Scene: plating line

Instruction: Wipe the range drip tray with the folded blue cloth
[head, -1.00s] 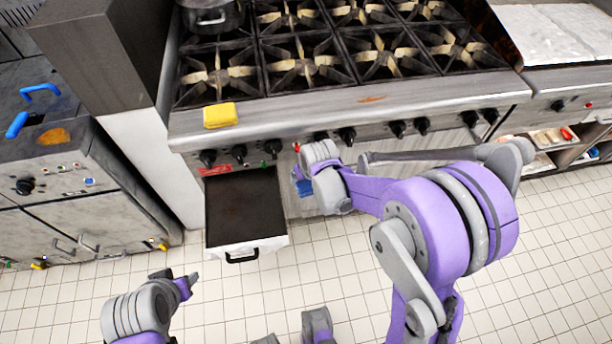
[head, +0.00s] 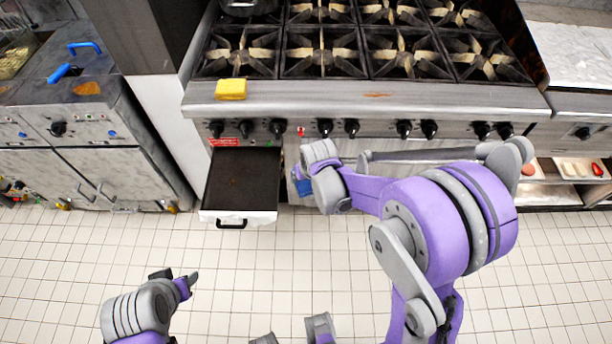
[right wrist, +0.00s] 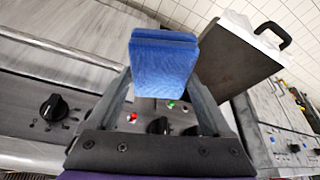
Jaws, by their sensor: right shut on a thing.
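The range drip tray (head: 240,182) is pulled out from under the range front. It has a dark pan and a white front with a black handle. In the right wrist view the tray (right wrist: 232,60) lies beyond and to the right of the cloth. The folded blue cloth (right wrist: 163,66) is held between the fingers of my right gripper (right wrist: 165,95). In the head view the cloth (head: 303,188) shows as a small blue patch right of the tray, apart from it. My left gripper (head: 188,283) is low over the floor, empty; its finger gap is not clear.
A yellow sponge (head: 231,89) sits on the range's front ledge above the tray. Control knobs (head: 325,128) stick out along the range front. The tiled floor (head: 60,260) before the tray is clear.

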